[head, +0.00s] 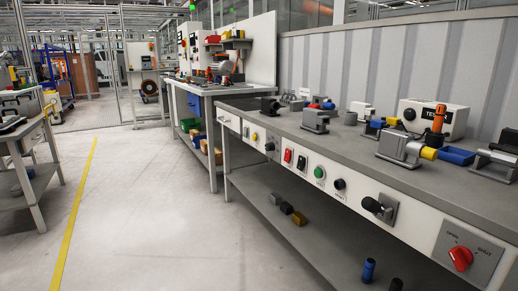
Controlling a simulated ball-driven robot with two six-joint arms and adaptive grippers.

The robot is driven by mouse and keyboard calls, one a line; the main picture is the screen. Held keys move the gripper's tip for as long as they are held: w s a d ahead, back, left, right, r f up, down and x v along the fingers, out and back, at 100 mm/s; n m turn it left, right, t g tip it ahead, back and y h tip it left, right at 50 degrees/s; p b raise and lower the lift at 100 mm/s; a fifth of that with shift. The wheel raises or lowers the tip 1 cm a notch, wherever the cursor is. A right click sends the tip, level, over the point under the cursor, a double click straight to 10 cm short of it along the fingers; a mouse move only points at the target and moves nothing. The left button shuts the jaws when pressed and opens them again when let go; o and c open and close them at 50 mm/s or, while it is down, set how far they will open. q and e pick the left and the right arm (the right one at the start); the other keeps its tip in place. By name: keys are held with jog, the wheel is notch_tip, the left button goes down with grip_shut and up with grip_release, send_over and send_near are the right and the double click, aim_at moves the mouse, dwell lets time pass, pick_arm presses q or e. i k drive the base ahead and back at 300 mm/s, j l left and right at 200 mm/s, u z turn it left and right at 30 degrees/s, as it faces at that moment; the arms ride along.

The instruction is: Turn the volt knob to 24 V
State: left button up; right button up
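I cannot tell for sure which control is the volt knob, as the lettering is too small to read. A white box marked TEST (445,120) stands at the back of the workbench and has a round black knob (409,114) on its left part. The bench's front panel carries a small black knob (340,184), another dark knob (270,146), a black lever-like handle (377,207) on a grey plate, and a large red rotary knob (461,257) on a grey plate at the lower right. No voltage marking is legible. Neither of my grippers is in view.
The long grey workbench (290,125) runs along the right, with vises and fixtures on top and a lower shelf (262,183). A side table (28,137) is at left. The floor (165,220) between is clear, with a yellow line (78,200).

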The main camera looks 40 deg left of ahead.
aim_at(269, 147)
jog(key=u, duration=1.1)
jog(key=i+j+z, duration=0.15)
jog(key=i+j, duration=0.2)
jog(key=j, duration=0.15)
